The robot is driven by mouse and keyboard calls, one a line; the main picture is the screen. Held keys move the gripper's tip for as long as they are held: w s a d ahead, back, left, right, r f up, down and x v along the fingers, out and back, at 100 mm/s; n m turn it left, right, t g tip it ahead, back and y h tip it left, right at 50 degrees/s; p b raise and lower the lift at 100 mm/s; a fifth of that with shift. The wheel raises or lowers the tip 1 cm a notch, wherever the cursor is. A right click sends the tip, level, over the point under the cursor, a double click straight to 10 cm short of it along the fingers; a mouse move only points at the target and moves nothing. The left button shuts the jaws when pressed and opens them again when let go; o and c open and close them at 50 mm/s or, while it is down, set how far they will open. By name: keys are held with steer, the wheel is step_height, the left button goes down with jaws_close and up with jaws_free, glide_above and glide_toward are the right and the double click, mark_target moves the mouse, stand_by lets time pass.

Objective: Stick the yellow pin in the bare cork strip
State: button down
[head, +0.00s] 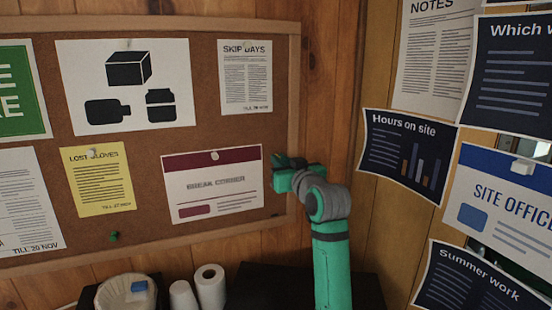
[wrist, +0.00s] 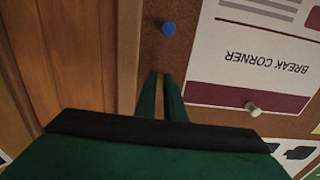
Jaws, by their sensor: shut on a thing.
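My gripper (head: 280,174) is at the right side of the corkboard, just right of the "Break Corner" notice (head: 214,185). In the wrist view, which shows the notice upside down, its two green fingers (wrist: 160,78) are shut on the yellow pin (wrist: 160,97). Only a sliver of yellow shows between them. The bare cork strip (wrist: 180,62) runs between the notice and the wooden frame. The fingertips are over this strip; I cannot tell whether the pin touches the cork. A blue pin (wrist: 168,28) is in the same strip, beyond the fingertips.
A pale pin (wrist: 254,109) holds the notice. A green pin (head: 114,236) is low on the board. The wooden frame (head: 293,100) edges the board. Posters such as "Hours on site" (head: 408,150) cover the right wall. Paper rolls (head: 210,287) and a bin (head: 125,295) stand below.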

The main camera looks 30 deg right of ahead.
steer(key=c, duration=1.8)
jaws_free()
steer(key=shift+o, duration=0.2)
steer(key=shift+s, duration=0.1)
steer(key=v, duration=1)
steer(key=shift+s+a, duration=0.2)
steer(key=shift+s, duration=0.1)
steer(key=shift+f, duration=0.1)
